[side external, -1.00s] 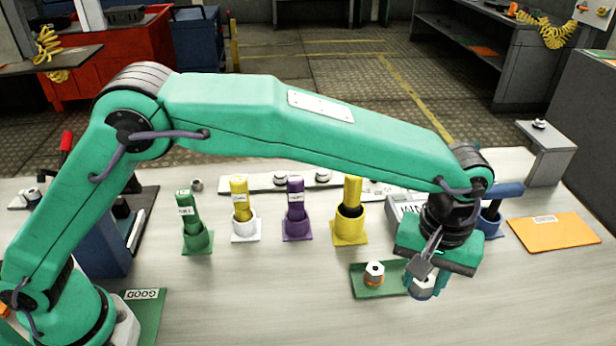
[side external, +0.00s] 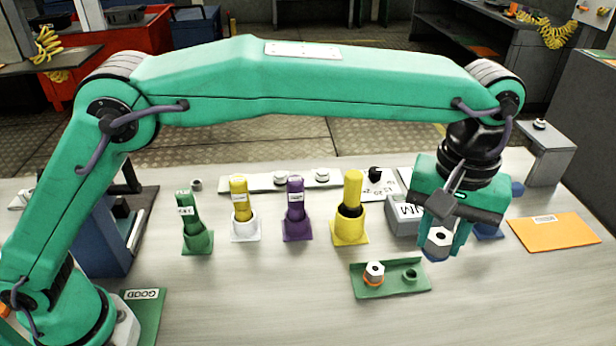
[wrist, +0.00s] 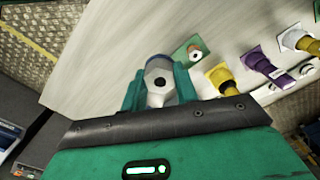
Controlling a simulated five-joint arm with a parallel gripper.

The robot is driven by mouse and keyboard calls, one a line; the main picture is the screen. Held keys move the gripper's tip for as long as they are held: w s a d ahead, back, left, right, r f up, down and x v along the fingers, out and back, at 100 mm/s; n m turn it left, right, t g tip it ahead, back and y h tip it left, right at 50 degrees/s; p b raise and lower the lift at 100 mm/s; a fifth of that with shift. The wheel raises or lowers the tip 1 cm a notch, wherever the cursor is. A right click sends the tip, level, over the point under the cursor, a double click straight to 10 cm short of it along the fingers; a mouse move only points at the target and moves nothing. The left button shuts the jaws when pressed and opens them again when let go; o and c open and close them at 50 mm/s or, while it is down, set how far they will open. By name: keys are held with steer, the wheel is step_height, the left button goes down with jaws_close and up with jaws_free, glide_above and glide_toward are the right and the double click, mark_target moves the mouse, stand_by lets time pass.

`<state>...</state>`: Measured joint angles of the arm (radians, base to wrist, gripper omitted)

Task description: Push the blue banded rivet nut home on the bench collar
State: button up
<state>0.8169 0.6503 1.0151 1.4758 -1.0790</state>
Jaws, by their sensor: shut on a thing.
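My gripper (side external: 438,240) is shut on a pale hex nut (side external: 439,241) with a blue band at its lower end. It holds the nut upright above the bench, behind and right of the green tray. In the wrist view the nut (wrist: 158,82) sits between the two green fingers. I cannot tell which fitting is the bench collar; a pale rail (side external: 262,182) with several small round fittings lies at the back.
Green, white, purple and yellow holders (side external: 350,231) with upright tools stand left of my gripper. A grey labelled block (side external: 403,222) and a blue holder (side external: 487,231) are close to it. An orange mat (side external: 553,232) and a grey stand (side external: 549,150) are at right.

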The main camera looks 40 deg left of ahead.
steer(key=shift+r, duration=0.65)
steer(key=w+a+n, duration=0.1)
steer(key=w+a, duration=0.4)
steer(key=a, duration=0.2)
steer(key=shift+r, duration=0.15)
steer(key=w+a+n, duration=0.1)
steer(key=a, duration=0.3)
steer(key=w+a+n, duration=0.1)
steer(key=w+a, duration=0.1)
steer(key=a, duration=0.2)
steer(key=w+a, duration=0.2)
steer(key=a, duration=0.3)
steer(key=shift+w+r+n, duration=0.1)
steer(key=shift+w+n, duration=0.15)
steer(key=shift+n, duration=0.15)
steer(key=w+a+n, duration=0.1)
steer(key=a+n, duration=0.2)
steer(key=a, duration=1.7)
steer(key=s+a+n, duration=0.3)
steer(key=s+a, duration=0.2)
steer(key=a, duration=0.6)
steer(key=s+a+n, duration=0.2)
steer(key=s+a, duration=0.2)
steer(key=a, duration=0.8)
steer(key=shift+s+f, duration=0.2)
steer(key=shift+f, duration=3.5)
steer(key=shift+s+f, duration=0.2)
steer(key=shift+f, duration=3.5)
